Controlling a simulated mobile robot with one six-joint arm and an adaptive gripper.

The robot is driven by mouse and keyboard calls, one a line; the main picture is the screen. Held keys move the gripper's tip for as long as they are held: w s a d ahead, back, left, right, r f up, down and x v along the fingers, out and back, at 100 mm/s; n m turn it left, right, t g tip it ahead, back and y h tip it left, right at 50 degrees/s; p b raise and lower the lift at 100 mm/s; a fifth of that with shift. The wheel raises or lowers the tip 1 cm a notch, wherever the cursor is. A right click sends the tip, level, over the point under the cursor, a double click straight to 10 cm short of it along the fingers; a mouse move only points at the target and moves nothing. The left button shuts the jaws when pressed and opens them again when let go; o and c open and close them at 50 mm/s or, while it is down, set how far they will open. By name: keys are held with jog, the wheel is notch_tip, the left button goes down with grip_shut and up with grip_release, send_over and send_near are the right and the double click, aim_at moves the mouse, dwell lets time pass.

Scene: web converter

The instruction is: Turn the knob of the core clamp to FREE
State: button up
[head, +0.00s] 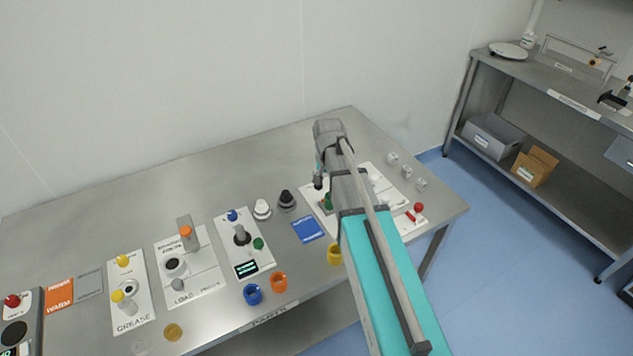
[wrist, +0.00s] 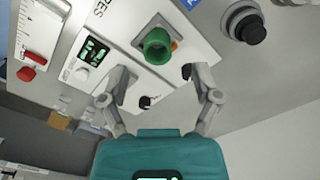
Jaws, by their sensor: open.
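In the wrist view a pale panel holds a small black knob (wrist: 148,101) near its edge. I cannot read its setting, nor any FREE mark. In the head view my gripper (head: 318,182) hangs over the panel (head: 312,195), and my arm hides much of the panel.
A red-handled lever (head: 417,210) and small white blocks (head: 407,171) are right. The back of the steel table (head: 190,170) is clear.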

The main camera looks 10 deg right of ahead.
jog(key=w+r+m, duration=0.1)
jog(key=w+m, duration=0.3)
jog(key=w, duration=0.9)
jog(key=shift+p, duration=0.35)
jog(key=shift+f, duration=0.2)
notch_tip(320, 180, down, 13)
jog(key=b, duration=1.3)
jog(key=shift+f+b, duration=0.2)
jog(key=shift+b, duration=0.2)
